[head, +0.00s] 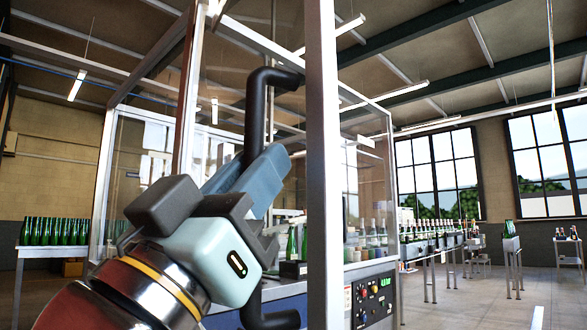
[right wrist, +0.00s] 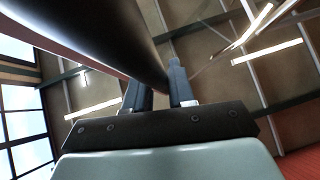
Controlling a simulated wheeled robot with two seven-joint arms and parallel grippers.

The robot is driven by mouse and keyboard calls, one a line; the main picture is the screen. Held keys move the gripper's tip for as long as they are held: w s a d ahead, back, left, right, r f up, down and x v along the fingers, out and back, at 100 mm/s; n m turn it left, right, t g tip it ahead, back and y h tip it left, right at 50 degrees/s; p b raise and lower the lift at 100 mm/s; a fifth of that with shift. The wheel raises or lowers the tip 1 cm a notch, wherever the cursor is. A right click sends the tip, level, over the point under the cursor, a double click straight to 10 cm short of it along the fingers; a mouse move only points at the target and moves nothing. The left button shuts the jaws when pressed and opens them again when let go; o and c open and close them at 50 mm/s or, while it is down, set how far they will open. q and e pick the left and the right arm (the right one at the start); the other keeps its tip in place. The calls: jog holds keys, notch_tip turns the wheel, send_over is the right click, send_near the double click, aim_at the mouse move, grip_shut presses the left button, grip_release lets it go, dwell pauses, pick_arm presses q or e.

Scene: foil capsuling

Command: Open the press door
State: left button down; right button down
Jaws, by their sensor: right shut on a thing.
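The press door handle (head: 256,115) is a thick black upright bar with bent ends, in the middle of the head view. It stands beside a pale metal upright (head: 322,150) of the glazed press enclosure. My right gripper (head: 262,190) comes from the lower left and is shut on the handle, hiding its middle part. In the right wrist view the dark handle (right wrist: 120,35) runs close across the fingers (right wrist: 160,88). Clear panels show behind the handle; I cannot tell how far the door stands open. My left gripper is not in view.
A control panel (head: 372,300) with coloured buttons and a green display is at the press's lower right. Green bottles (head: 55,231) stand on a table at the left. Bottles (head: 440,229) line a conveyor at the right. The floor (head: 480,300) at the right has free room.

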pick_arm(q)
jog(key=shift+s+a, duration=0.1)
pick_arm(e)
jog(key=shift+s+a, duration=0.1)
jog(key=shift+a, duration=0.2)
jog(key=c, duration=1.1)
grip_release()
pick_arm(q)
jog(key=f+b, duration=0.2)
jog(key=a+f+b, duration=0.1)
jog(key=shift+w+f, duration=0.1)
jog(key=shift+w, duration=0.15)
pick_arm(e)
jog(key=v, duration=1.3)
jog(key=shift+s+a+f, duration=0.1)
jog(key=shift+s+f, duration=0.1)
jog(key=shift+f, duration=0.1)
